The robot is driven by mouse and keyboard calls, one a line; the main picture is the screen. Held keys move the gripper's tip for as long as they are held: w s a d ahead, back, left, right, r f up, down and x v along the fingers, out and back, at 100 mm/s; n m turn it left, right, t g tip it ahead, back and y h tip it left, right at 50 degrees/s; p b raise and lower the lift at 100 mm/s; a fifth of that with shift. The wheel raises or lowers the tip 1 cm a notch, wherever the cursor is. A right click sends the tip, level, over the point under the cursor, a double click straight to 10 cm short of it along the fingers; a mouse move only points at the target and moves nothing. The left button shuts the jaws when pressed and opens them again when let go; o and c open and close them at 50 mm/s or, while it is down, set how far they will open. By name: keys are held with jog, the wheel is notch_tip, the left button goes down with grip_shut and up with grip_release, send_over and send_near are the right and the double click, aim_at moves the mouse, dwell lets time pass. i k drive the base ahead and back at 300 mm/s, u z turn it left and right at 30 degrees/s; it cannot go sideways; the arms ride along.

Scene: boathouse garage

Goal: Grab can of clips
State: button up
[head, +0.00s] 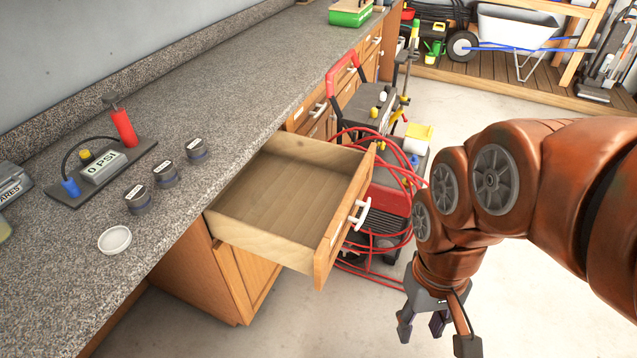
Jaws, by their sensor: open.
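Three small dark cans with light lids stand in a slanting row on the granite counter: a front can (137,199), a middle can (166,173) and a back can (197,150). Their lid labels are too small to read, so I cannot tell which one holds clips. My gripper (432,330) hangs open and empty, pointing down over the floor at the lower right. It is well to the right of the cans, with the open drawer (285,190) between them. The drawer is empty.
A small white dish (115,240) lies in front of the cans. A pressure gauge device (104,165) with a red cylinder sits behind them on the left. A red machine with looped hose (385,215) stands beyond the drawer.

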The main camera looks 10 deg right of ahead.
aim_at(196, 149)
jog(key=u, duration=0.2)
jog(key=k, duration=0.95)
jog(key=u, duration=1.6)
jog(key=i, duration=0.9)
jog(key=z, duration=0.65)
jog(key=i, duration=1.05)
jog(key=z, duration=0.2)
